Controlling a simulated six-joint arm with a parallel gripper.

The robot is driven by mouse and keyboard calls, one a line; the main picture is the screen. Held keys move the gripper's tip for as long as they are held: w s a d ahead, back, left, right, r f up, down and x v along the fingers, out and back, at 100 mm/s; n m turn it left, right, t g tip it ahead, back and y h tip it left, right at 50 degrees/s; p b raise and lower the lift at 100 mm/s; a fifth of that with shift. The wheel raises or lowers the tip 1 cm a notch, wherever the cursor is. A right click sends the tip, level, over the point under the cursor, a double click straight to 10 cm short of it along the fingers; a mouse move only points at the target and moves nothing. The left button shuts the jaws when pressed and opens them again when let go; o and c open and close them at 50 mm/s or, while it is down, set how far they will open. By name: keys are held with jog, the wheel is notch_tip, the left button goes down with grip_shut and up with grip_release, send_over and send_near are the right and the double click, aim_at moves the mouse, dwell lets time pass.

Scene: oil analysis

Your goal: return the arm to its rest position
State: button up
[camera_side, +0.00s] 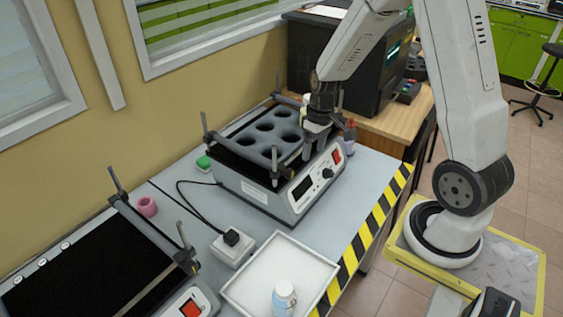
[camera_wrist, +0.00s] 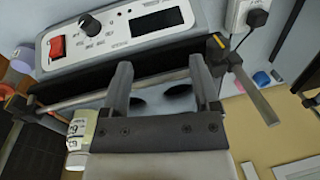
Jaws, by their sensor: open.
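My arm reaches in from the right in the side view. My gripper (camera_side: 318,128) points down at the right end of the shaker (camera_side: 262,190), close to its clamp bar. In the wrist view my gripper (camera_wrist: 161,68) is open, its two fingers apart. Between them show the shaker's metal bar and dark round holes, and I see nothing held. A pale labelled bottle (camera_wrist: 78,130) is beside the gripper in the wrist view; its base is hidden.
A white tray (camera_side: 240,288) holding a white bottle (camera_side: 284,298) lies in front. A second black-topped device (camera_side: 80,280) stands left. A power box (camera_side: 232,247) with cables, a pink ring-like piece (camera_side: 147,206) and a red-and-purple bottle (camera_side: 350,136) are also on the table.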

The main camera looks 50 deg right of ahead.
jog(key=s+a+r+t, duration=0.1)
jog(key=s+a+r, duration=0.1)
jog(key=a, duration=0.4)
jog(key=s+a+r+n+t+h, duration=0.1)
jog(key=s+a+r, duration=0.2)
jog(key=a, duration=0.3)
jog(key=shift+s+a+h, duration=0.15)
jog(key=shift+s+h, duration=0.15)
jog(key=shift+s, duration=0.2)
